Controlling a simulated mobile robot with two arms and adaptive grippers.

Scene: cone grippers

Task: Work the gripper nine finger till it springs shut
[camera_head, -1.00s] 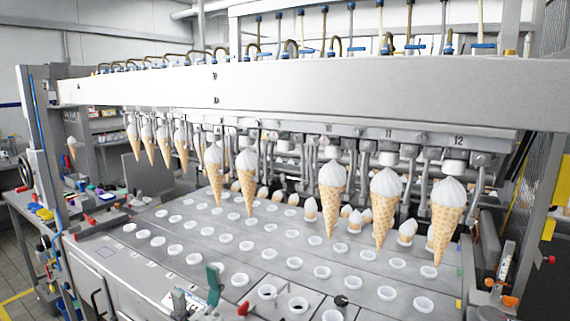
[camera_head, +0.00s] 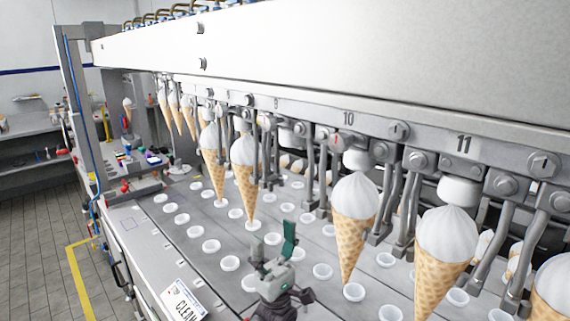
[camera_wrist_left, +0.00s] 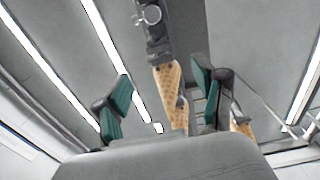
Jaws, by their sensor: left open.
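The number 9 (camera_head: 276,102) is marked on the machine's rail, left of the 10. The gripper nine station (camera_head: 284,132) below it has thin metal fingers hanging down and no cone that I can make out. Its fingers are small here, and I cannot tell which one stands open. My left gripper (camera_head: 273,240) is upright, open and empty, below the rail and over the cup plate, apart from the cones. In the left wrist view its green-padded fingers (camera_wrist_left: 163,88) are spread, with a cone (camera_wrist_left: 168,92) beyond them. My right gripper is not in view.
Filled cones hang either side, the nearest on the right under 10 (camera_head: 354,225) and on the left (camera_head: 244,175). White cups sit in the plate (camera_head: 190,246) below. The heavy beam (camera_head: 380,60) spans above. Open floor (camera_head: 40,240) lies at the left.

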